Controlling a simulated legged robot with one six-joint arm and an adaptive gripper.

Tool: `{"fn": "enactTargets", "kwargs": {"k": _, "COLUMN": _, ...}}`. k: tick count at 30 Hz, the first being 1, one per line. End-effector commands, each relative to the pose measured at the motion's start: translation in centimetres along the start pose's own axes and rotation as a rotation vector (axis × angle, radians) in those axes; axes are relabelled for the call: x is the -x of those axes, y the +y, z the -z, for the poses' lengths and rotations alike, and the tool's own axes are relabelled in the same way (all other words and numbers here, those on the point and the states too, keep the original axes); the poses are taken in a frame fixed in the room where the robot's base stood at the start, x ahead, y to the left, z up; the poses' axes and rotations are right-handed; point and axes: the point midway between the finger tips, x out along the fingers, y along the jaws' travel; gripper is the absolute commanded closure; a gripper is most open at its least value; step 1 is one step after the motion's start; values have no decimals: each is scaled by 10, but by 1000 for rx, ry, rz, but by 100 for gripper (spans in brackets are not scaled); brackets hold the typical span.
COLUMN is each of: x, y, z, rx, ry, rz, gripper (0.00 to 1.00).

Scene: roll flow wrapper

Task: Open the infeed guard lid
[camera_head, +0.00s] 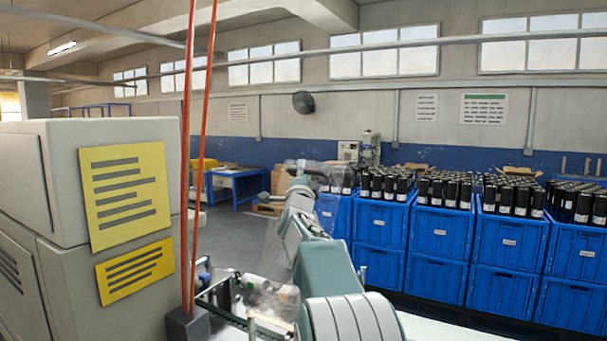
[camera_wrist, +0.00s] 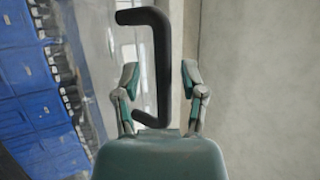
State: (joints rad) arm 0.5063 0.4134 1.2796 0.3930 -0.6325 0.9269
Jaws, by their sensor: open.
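The black handle (camera_wrist: 160,65) is a bent bar in the wrist view, its long part lying between the two fingers of my gripper (camera_wrist: 159,80). The fingers are open, with a gap on each side of the bar. A clear, see-through panel (camera_wrist: 122,45) shows behind the handle; it looks like the guard lid, but its edges are hard to make out. In the head view my gripper (camera_head: 299,178) is at the far end of my arm, beside a dark bar and a clear sheet. How far the lid is open I cannot tell.
A beige machine cabinet (camera_head: 55,190) with yellow signs stands at left. Orange-red upright rods (camera_head: 187,140) rise from a dark block beside it. Blue crates (camera_head: 435,235) of black-topped bottles line the right. The infeed area (camera_head: 245,295) lies low, left of my arm.

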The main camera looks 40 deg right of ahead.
Motion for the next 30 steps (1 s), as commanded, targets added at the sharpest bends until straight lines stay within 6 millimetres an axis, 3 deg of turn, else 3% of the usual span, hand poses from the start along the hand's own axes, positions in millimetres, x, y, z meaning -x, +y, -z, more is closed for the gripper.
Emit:
{"fn": "enactTargets", "kwargs": {"k": 4, "x": 0, "y": 0, "z": 0, "rx": 0, "ry": 0, "rz": 0, "gripper": 46}}
{"fn": "enactTargets", "kwargs": {"k": 5, "x": 0, "y": 0, "z": 0, "rx": 0, "ry": 0, "rz": 0, "gripper": 50}}
{"fn": "enactTargets", "kwargs": {"k": 8, "x": 0, "y": 0, "z": 0, "rx": 0, "ry": 0, "rz": 0, "gripper": 95}}
{"fn": "enactTargets", "kwargs": {"k": 9, "x": 0, "y": 0, "z": 0, "rx": 0, "ry": 0, "rz": 0, "gripper": 100}}
{"fn": "enactTargets", "kwargs": {"k": 20, "x": 5, "y": -5, "z": -3, "rx": 7, "ry": -3, "rz": 14, "gripper": 100}}
{"fn": "enactTargets", "kwargs": {"k": 26, "x": 26, "y": -28, "z": -11, "rx": 35, "ry": -4, "rz": 88, "gripper": 100}}
{"fn": "enactTargets", "kwargs": {"k": 30, "x": 54, "y": -53, "z": -21, "rx": 68, "ry": -3, "rz": 179, "gripper": 100}}
